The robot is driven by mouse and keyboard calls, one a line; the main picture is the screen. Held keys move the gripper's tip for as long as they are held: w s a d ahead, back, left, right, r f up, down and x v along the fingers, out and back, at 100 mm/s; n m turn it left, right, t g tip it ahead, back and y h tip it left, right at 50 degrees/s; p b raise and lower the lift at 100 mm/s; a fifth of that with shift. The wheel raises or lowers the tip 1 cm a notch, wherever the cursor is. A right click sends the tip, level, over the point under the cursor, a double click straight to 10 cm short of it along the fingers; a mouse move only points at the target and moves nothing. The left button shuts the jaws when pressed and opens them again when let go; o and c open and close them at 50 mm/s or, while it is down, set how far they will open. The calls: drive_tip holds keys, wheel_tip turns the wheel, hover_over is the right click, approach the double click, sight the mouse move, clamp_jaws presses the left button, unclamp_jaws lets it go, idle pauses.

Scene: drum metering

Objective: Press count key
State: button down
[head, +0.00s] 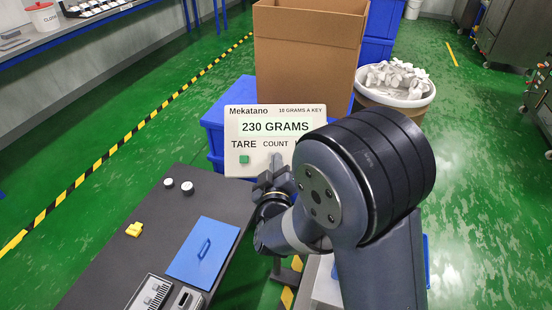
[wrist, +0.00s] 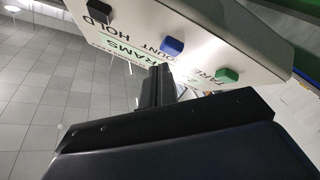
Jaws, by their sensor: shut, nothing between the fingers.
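A pale indicator panel (head: 234,112) in the head view reads 230 GRAMS, with TARE and COUNT labels below. Its green key (head: 244,159) shows under TARE. My gripper (head: 276,168) is shut and empty, in front of the panel under the COUNT label, and hides the count key there. In the wrist view the panel (wrist: 235,38) appears upside down. The blue count key (wrist: 172,46) sits between the black HOLD key (wrist: 99,12) and the green TARE key (wrist: 226,76). My gripper's fingers (wrist: 158,78) end close to the blue key; I cannot tell whether they touch it.
A cardboard box (head: 308,50) stands on blue crates behind the panel. A drum (head: 395,97) filled with pale pieces is to its right. A dark table (head: 150,215) at lower left holds a blue plate (head: 203,252) with a handle, knobs and a yellow part.

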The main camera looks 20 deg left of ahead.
idle(0.3)
drive_tip(key=shift+w+f+b, duration=0.3)
drive_tip(key=shift+f+b, duration=0.05)
drive_tip(key=shift+b, duration=0.15)
drive_tip(key=shift+w+a+f+b, duration=0.1)
drive_tip(key=shift+w+f+b, duration=0.1)
drive_tip(key=shift+f+b, duration=0.1)
idle(0.5)
drive_tip(key=shift+r, duration=0.1)
drive_tip(key=shift+s+r, duration=0.5)
drive_tip(key=shift+r, duration=0.05)
drive_tip(key=shift+s+r+p, duration=0.1)
drive_tip(key=shift+p, duration=0.25)
drive_tip(key=s+r+p, duration=0.1)
drive_tip(key=s+d+r+p, duration=0.1)
drive_tip(key=s+r, duration=0.1)
drive_tip(key=shift+s+d+r, duration=0.1)
drive_tip(key=shift+r, duration=0.05)
idle(0.4)
idle(0.5)
